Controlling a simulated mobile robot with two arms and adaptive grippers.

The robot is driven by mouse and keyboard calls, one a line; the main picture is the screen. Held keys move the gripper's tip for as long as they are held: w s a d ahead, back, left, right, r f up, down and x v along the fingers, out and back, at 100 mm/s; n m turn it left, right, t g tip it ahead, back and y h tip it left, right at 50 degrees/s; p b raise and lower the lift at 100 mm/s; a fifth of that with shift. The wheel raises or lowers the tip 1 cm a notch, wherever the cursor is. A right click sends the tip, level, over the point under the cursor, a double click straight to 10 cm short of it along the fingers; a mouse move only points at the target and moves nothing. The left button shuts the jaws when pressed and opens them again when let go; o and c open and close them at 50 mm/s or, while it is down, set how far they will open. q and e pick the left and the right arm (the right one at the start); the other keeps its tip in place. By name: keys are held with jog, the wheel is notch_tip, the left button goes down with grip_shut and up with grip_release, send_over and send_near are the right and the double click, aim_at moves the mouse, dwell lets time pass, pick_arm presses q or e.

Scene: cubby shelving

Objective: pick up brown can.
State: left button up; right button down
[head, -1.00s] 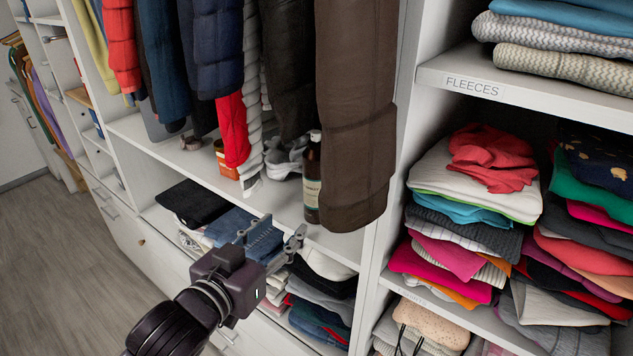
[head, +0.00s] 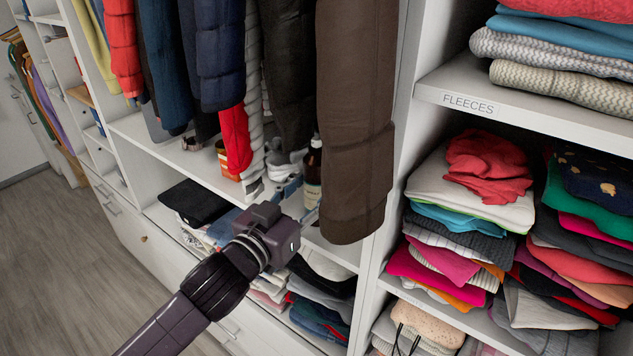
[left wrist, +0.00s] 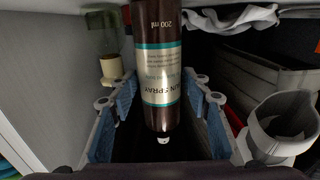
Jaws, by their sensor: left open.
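The brown can (head: 313,165) is a dark brown bottle-like container with a pale label. It stands upright on the middle shelf, just left of a hanging brown garment. In the left wrist view the brown can (left wrist: 160,75) appears upside down, its label partly reading "SPRAY" and "200 ml". My left gripper (head: 301,201) is open at the can's front, its fingers on either side of it. In the left wrist view the left gripper (left wrist: 160,112) has blue pads flanking the can, with gaps visible on both sides. My right gripper is not in view.
The hanging brown garment (head: 353,120) is close on the right. A white shoe (left wrist: 283,130) stands near the can, and a small pale bottle (left wrist: 110,70) is on the other side. Folded clothes (head: 322,280) lie on the shelf below.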

pick_arm(q)
jog(key=shift+w+d, duration=0.3)
jog(key=shift+w, duration=0.2)
jog(key=c, duration=1.1)
jog(key=shift+c, duration=0.2)
